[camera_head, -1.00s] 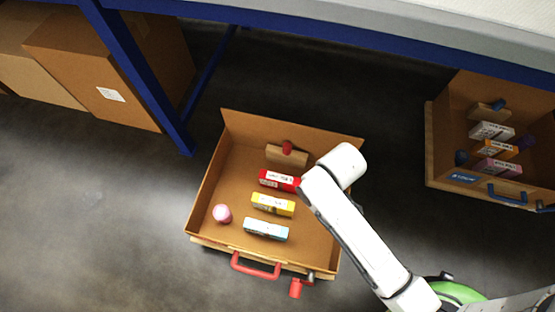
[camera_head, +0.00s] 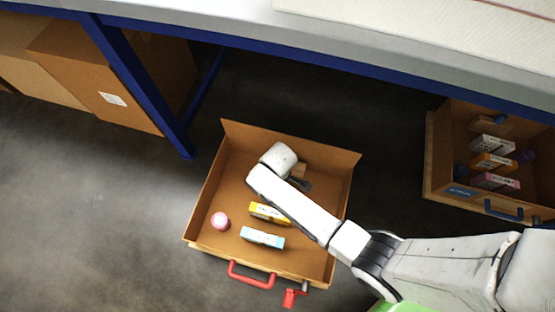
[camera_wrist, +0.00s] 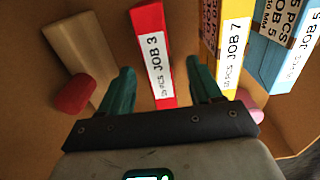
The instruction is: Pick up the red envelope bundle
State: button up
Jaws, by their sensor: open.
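The red envelope bundle (camera_wrist: 154,55), with a white label reading "JOB 3", lies in the cardboard box in the wrist view. My gripper (camera_wrist: 160,75) is open, with its two teal fingers on either side of the bundle's near end. I cannot tell how deep the fingers reach beside it. In the head view my arm covers the red bundle and the gripper. A yellow bundle (camera_head: 269,212), labelled "JOB 7" in the wrist view (camera_wrist: 236,45), lies beside it. A light blue bundle (camera_head: 262,238) lies beyond the yellow one.
The open box (camera_head: 210,178) has raised walls and a red handle (camera_head: 250,276). Another box (camera_head: 433,175) stands at right, under the blue-framed table (camera_head: 330,62).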

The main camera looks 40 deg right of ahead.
jog(key=shift+w+f+b, duration=0.15)
jog(key=shift+f+b, duration=0.85)
jog(key=shift+f, duration=0.35)
jog(key=shift+w+f+b, duration=0.1)
jog(key=shift+f+b, duration=0.9)
jog(key=shift+f, duration=0.35)
jog(key=shift+r, duration=0.1)
jog(key=shift+c, duration=0.4)
jog(key=c, duration=1)
